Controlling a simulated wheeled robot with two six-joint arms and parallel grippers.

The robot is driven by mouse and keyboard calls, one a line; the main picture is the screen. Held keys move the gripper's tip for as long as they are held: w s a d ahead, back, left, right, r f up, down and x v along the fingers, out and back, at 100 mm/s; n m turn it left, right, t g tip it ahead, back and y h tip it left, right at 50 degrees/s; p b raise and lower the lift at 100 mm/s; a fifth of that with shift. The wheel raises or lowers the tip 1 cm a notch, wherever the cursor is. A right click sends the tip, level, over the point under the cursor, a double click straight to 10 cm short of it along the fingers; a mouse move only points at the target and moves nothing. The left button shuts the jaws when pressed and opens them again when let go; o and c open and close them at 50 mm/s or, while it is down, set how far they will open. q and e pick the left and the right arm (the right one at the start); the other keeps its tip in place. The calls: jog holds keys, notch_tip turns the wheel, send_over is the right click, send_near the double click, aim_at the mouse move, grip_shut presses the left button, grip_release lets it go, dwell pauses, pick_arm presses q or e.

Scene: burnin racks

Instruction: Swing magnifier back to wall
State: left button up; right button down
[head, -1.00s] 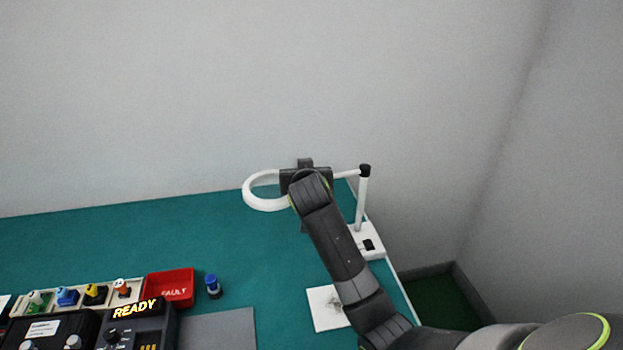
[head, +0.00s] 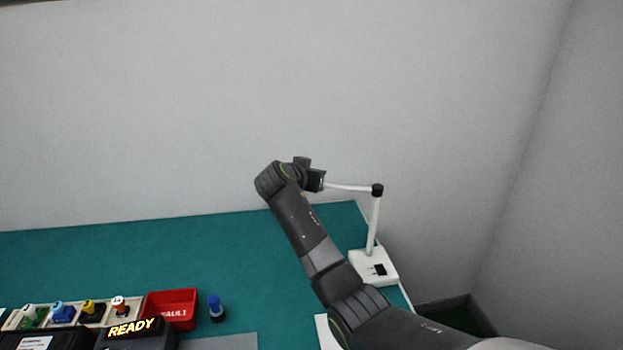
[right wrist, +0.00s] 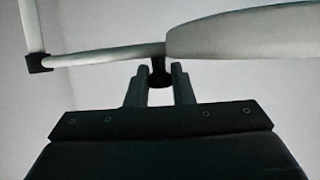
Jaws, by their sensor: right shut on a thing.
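The magnifier's white base (head: 368,262) stands at the table's back right corner. Its post (head: 374,225) rises to a black joint, and a thin white arm (head: 348,187) reaches left from there. In the head view the lens ring is hidden behind my right arm and gripper. My right gripper (head: 316,179) is at the left end of that arm, close to the back wall. In the right wrist view the white ring (right wrist: 240,35) shows edge-on, and my right gripper (right wrist: 160,76) is shut on the dark handle (right wrist: 158,66) below it. My left gripper is not in view.
The grey back wall (head: 150,110) stands close behind the table. A red fault bin (head: 172,309), a blue-topped plug (head: 215,308), a row of coloured connectors (head: 90,310) and a READY display (head: 135,327) are at front left. The green tabletop (head: 120,255) behind them is clear.

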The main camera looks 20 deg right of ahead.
jog(key=shift+d+r, duration=0.1)
jog(key=shift+r, duration=0.15)
jog(key=c, duration=1.6)
grip_release()
jog(key=shift+w, duration=0.1)
jog(key=o, duration=0.3)
jog(key=shift+w+d+f, duration=0.1)
jog(key=shift+d+f, duration=0.05)
jog(key=shift+f, duration=0.05)
jog(key=shift+w+d+f, duration=0.1)
jog(key=shift+w+f, duration=0.05)
jog(key=b+v, duration=0.4)
jog(key=v, duration=1.3)
jog(key=shift+a+b, duration=0.3)
